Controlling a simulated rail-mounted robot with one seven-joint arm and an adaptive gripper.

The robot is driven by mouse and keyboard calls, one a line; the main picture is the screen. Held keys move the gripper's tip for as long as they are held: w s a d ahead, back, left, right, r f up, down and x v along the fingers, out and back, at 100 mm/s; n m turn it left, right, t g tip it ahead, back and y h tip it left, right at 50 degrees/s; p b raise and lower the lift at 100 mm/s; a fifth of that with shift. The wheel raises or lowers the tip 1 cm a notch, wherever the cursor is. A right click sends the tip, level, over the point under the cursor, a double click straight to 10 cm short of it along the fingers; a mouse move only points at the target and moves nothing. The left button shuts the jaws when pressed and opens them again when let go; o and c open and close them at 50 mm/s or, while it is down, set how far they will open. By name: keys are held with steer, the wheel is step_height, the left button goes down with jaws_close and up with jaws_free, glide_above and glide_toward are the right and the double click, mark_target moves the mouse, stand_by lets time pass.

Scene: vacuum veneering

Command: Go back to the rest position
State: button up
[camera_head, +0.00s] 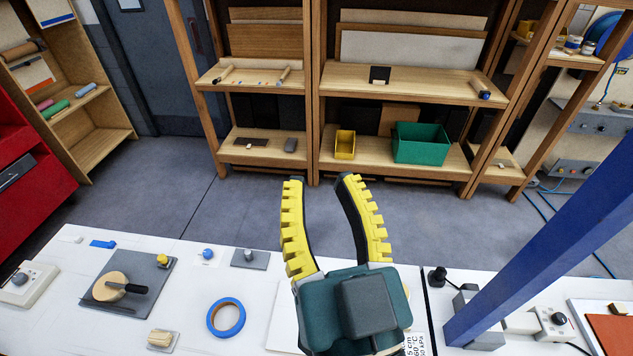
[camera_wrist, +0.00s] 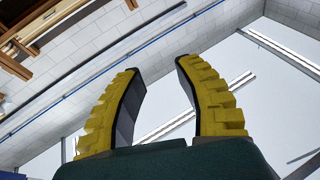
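My gripper (camera_head: 318,182) has two yellow ribbed fingers with dark inner pads and a dark green body. In the head view it is raised over the white bench (camera_head: 262,290), with its fingers pointing toward the shelves. The fingertips are well apart, and nothing shows between them. In the wrist view my gripper (camera_wrist: 158,62) is also open and empty, with ceiling and wall behind it. Part of the bench is hidden behind the gripper body.
The bench holds a blue tape ring (camera_head: 226,316), a grey board (camera_head: 128,285) with a round wooden piece, and a small grey plate (camera_head: 250,259). A blue post (camera_head: 545,190) crosses the right side. Wooden shelves (camera_head: 262,150) stand behind. Open floor (camera_head: 150,190) lies between.

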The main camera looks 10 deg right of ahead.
steer(key=shift+s+d+r+n+t+h, duration=0.3)
steer(key=shift+s+d+r+t+h, duration=0.1)
steer(key=shift+s+d+r+h, duration=0.5)
steer(key=shift+w+a, duration=0.1)
steer(key=shift+a, duration=0.05)
step_height(320, 180, up, 20)
steer(key=p, duration=2)
steer(key=shift+r, duration=0.2)
